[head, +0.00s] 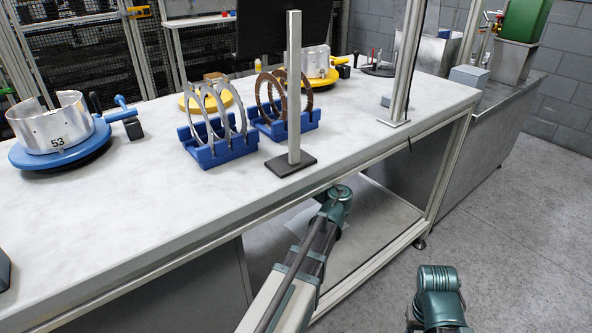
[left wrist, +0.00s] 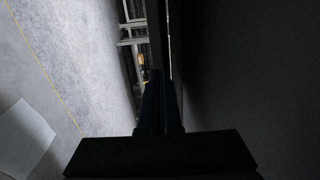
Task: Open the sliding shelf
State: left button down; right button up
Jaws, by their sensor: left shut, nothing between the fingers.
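Below the white worktable, a pale flat shelf-like panel (head: 385,215) shows in the open bay of the frame. I cannot tell whether it is the sliding shelf or how far it is drawn out. My left arm reaches from the bottom of the head view to the table's front edge, its far end hidden there. In the left wrist view my left gripper (left wrist: 158,85) is a dark silhouette, shut and empty, beside a large dark surface (left wrist: 250,80). Contact cannot be told. My right arm shows at the lower right, its gripper out of sight.
The white worktable (head: 90,220) carries blue racks (head: 220,150) with metal rings, a blue round pallet (head: 60,155), yellow pallets (head: 207,98) and an upright post (head: 294,90). A grey side bench (head: 500,130) stands at right. The floor (head: 520,240) at right is clear.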

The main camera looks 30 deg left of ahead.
pick_arm(q)
jog(key=shift+x, duration=1.05)
